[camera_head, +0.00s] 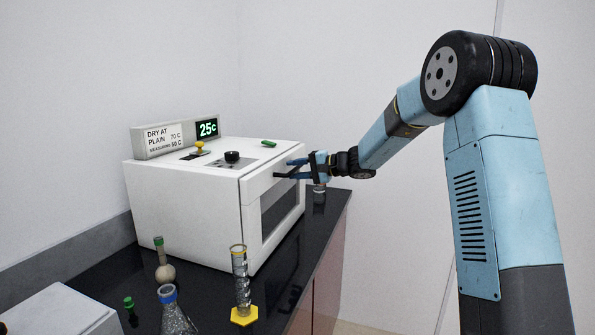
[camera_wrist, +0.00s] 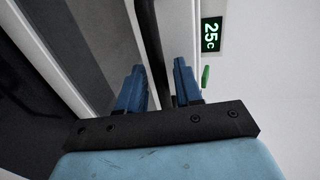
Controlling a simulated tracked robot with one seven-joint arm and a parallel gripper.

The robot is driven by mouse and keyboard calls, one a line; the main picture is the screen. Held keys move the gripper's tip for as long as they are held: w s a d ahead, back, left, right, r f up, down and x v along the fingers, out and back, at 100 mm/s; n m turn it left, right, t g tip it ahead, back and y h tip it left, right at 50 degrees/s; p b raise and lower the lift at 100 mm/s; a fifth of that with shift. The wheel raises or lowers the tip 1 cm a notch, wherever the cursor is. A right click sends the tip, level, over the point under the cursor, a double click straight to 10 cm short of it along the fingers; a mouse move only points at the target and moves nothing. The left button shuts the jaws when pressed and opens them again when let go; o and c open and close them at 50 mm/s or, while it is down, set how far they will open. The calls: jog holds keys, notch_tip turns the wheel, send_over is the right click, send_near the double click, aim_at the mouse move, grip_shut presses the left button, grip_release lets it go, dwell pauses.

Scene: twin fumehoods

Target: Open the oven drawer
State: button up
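The white oven (camera_head: 190,200) stands on the black counter, with its door (camera_head: 262,215) and dark window facing right. The door looks closed against the body. My gripper (camera_head: 291,168) is at the upper far part of the door, coming from the right. In the wrist view my gripper (camera_wrist: 158,66) has its two blue fingers apart, one on each side of the black door handle (camera_wrist: 150,35). The fingers do not look clamped on the handle; a narrow gap seems to show.
A display reading 25c (camera_head: 207,128) sits on the oven top. A graduated cylinder (camera_head: 241,280), a flask with a green stopper (camera_head: 165,270) and a blue-rimmed flask (camera_head: 174,315) stand on the counter in front. Free room lies right of the counter (camera_head: 335,215).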

jog(key=shift+a, duration=0.1)
jog(key=shift+c, duration=0.2)
grip_shut()
jog(key=shift+f, duration=0.1)
